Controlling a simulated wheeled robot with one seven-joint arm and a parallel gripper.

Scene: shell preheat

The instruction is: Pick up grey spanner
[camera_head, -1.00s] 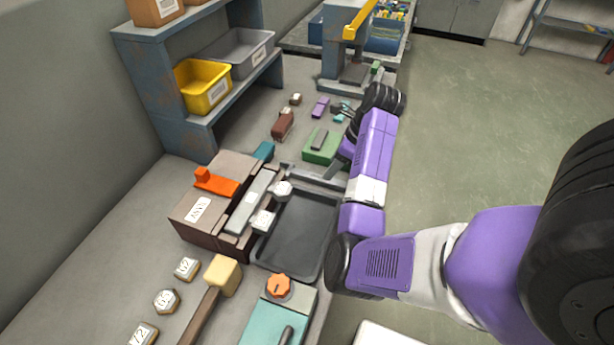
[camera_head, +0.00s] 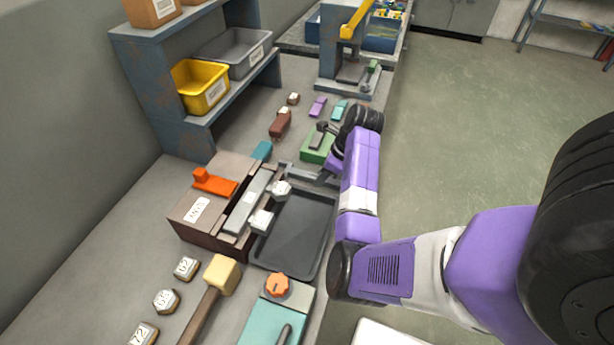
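A long grey piece that looks like the grey spanner (camera_head: 308,173) lies just beyond the far edge of the dark tray (camera_head: 292,240). Its right end is partly hidden by my arm. My gripper (camera_head: 325,128) is small and dark in this view, above or beside the far part of a green block (camera_head: 316,154). It is beyond the grey piece and apart from it. A short grey bar (camera_head: 317,140) lies on top of the green block, close to my fingers. Contact and finger spacing are too small to tell.
A brown box with an orange clamp (camera_head: 214,183) stands left of the tray. A mallet (camera_head: 221,277) and a teal device (camera_head: 275,315) are in front. A shelf with yellow (camera_head: 201,87) and grey bins stands left. A press (camera_head: 350,55) stands at the back.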

